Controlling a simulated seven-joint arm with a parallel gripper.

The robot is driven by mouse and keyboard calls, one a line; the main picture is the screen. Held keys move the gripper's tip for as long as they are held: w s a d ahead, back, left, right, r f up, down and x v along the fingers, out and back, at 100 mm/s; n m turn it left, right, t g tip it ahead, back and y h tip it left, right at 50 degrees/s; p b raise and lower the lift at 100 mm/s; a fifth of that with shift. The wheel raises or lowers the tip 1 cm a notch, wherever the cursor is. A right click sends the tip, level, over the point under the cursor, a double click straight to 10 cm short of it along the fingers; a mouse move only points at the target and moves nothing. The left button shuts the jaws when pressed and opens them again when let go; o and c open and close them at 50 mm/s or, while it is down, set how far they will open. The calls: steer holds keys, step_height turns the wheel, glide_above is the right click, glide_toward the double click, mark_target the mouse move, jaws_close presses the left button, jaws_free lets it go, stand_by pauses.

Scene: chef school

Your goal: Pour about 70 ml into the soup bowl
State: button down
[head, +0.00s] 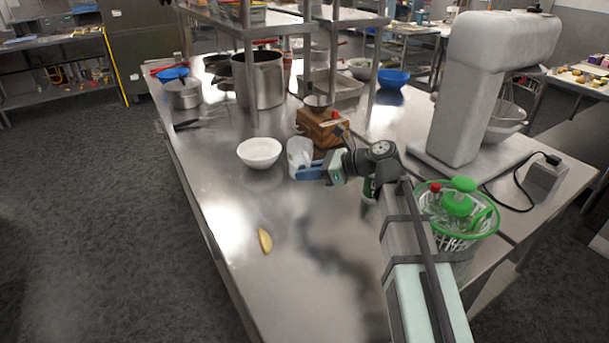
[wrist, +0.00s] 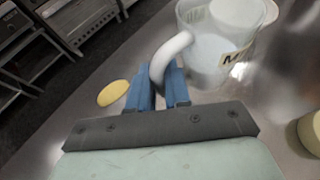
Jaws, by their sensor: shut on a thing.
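The soup bowl (head: 260,152) is white and stands upright on the steel counter, left of my gripper in the head view. A whitish translucent jug (head: 298,152) is right beside the bowl, and it also shows in the wrist view (wrist: 207,62) with a label on its side. My gripper (head: 312,171) has its blue fingers shut on the jug's handle; they also show in the wrist view (wrist: 160,88). The jug looks about upright. I cannot tell how much it holds, or whether its base touches the counter.
A yellow wedge-like piece (head: 265,240) lies on the near counter. A wooden block (head: 322,127) stands just behind the jug. Large pots (head: 258,80) stand farther back, under a steel shelf. A grey mixer (head: 480,90) and a green basket (head: 458,210) are at the right.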

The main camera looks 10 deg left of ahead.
steer(key=shift+w+a+r, duration=0.1)
steer(key=shift+w+r, duration=0.05)
steer(key=shift+w, duration=0.15)
steer(key=w+a+f, duration=0.2)
steer(key=w, duration=0.4)
steer(key=w+a+f, duration=0.2)
steer(key=w, duration=0.5)
steer(key=w+a+f, duration=0.2)
steer(key=w+f, duration=0.1)
steer(key=w, duration=0.4)
steer(key=shift+w+a+f, duration=0.1)
steer(key=shift+w+a, duration=0.15)
steer(key=shift+a, duration=0.05)
steer(key=shift+w+a+f, duration=0.2)
steer(key=shift+w+f, duration=0.25)
steer(key=shift+w, duration=0.15)
steer(key=shift+s+r, duration=0.1)
steer(key=shift+s+a+r+n+t+h, duration=0.25)
steer(key=shift+a+h, duration=0.2)
steer(key=shift+h, duration=0.25)
steer(key=shift+s+a+r+n+t+h, duration=0.35)
steer(key=shift+a+r+n+t+h, duration=0.25)
steer(key=shift+h, duration=0.65)
steer(key=shift+s+a+r+n+t+h, duration=0.4)
steer(key=shift+r+t+h, duration=0.3)
steer(key=shift+h, duration=0.5)
steer(key=shift+s+a+r+n+t+h, duration=0.25)
steer(key=shift+a+r+n+t+h, duration=0.35)
steer(key=shift+h, duration=0.65)
